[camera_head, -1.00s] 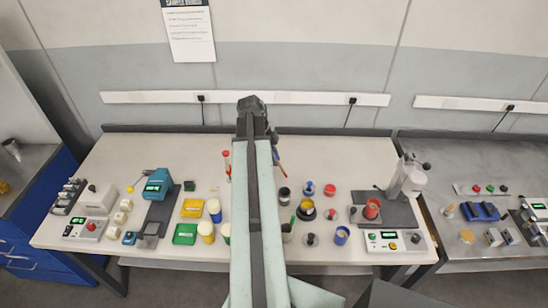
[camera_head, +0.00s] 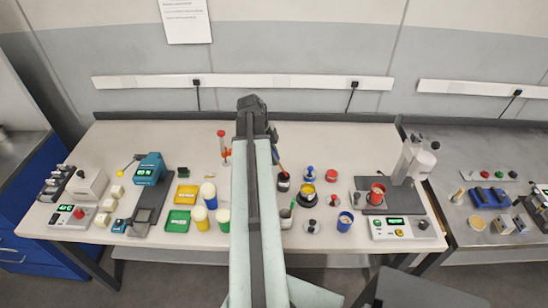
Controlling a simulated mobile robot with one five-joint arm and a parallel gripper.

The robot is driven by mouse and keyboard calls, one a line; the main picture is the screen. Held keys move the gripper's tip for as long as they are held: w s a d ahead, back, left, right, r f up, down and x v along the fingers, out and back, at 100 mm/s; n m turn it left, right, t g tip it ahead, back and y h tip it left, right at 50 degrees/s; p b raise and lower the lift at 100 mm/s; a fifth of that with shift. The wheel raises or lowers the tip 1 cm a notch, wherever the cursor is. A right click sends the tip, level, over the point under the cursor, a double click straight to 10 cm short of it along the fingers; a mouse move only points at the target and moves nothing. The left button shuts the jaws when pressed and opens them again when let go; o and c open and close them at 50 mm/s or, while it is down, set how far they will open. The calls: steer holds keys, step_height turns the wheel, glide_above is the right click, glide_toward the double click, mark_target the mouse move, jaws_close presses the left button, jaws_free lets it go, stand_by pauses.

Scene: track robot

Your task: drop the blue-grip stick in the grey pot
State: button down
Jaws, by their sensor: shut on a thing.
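My arm runs up the middle of the view and hides most of my gripper (camera_head: 272,133), which is at its far end over the table. My gripper is shut on a thin stick, the blue-grip stick (camera_head: 276,152), which hangs down just right of the arm. Its upper part looks bluish and its lower part orange-brown. A greyish pot (camera_head: 286,219) stands nearer me, right beside the arm and partly hidden by it; a thin light and green thing shows at its top. The stick is apart from this pot, farther back.
A dark pot with a red band (camera_head: 283,183) stands close below the stick. A yellow-and-black pot (camera_head: 308,195), a blue cup (camera_head: 345,221) and several small knobbed things stand to the right. Yellow (camera_head: 186,195) and green (camera_head: 178,221) trays lie left of the arm.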

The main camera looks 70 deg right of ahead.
steer(key=b+x, duration=0.3)
steer(key=shift+w+a+f, duration=0.1)
steer(key=shift+w+f, duration=0.1)
steer(key=shift+f, duration=0.25)
steer(key=c, duration=0.7)
jaws_free()
steer(key=shift+c, duration=0.2)
steer(key=shift+r, duration=0.1)
step_height(320, 180, up, 10)
steer(key=p, duration=1)
